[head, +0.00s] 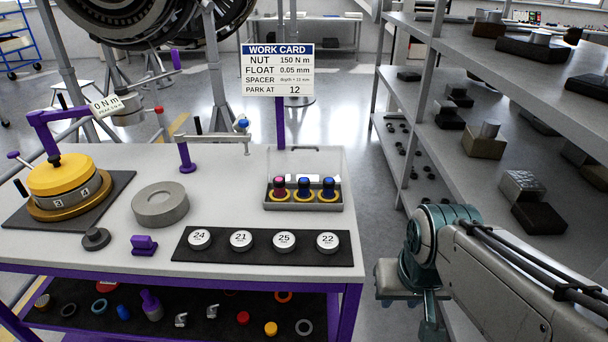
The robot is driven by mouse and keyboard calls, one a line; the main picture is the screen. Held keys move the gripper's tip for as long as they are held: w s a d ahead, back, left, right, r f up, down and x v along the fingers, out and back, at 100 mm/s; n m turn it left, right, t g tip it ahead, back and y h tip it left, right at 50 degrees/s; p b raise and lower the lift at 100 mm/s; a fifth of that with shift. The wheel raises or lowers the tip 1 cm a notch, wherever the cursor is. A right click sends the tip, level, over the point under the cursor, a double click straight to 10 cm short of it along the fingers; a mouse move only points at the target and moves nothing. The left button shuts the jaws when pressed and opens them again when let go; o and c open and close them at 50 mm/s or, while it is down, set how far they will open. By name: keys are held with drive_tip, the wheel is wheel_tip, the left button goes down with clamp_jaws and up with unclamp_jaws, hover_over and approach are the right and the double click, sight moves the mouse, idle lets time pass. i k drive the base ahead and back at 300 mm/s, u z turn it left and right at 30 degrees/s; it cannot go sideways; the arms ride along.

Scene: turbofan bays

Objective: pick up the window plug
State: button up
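I cannot tell for sure which thing is the window plug. A small purple block with a raised grip (144,244) and a dark grey round knob-like piece (96,238) lie on the white bench top (225,170), near its front left. A clear-lidded case (306,203) at the bench's right holds one pink-topped and two blue-topped plugs in yellow rings. My gripper (412,298) is right of the bench, beyond its edge and apart from all these pieces. My arm partly hides it, and its fingers do not show clearly.
A yellow drum (62,176) with a purple arm stands on a dark mat at left. A grey ring (160,204) and a black strip with several numbered discs (262,258) occupy the bench. A lower shelf holds loose parts. Grey shelving (480,62) stands at right.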

sight(303, 181)
drive_tip(key=z, duration=2.25)
drive_tip(key=k, duration=1.25)
drive_tip(key=u, duration=1.85)
drive_tip(key=i, duration=1)
drive_tip(key=u, duration=0.05)
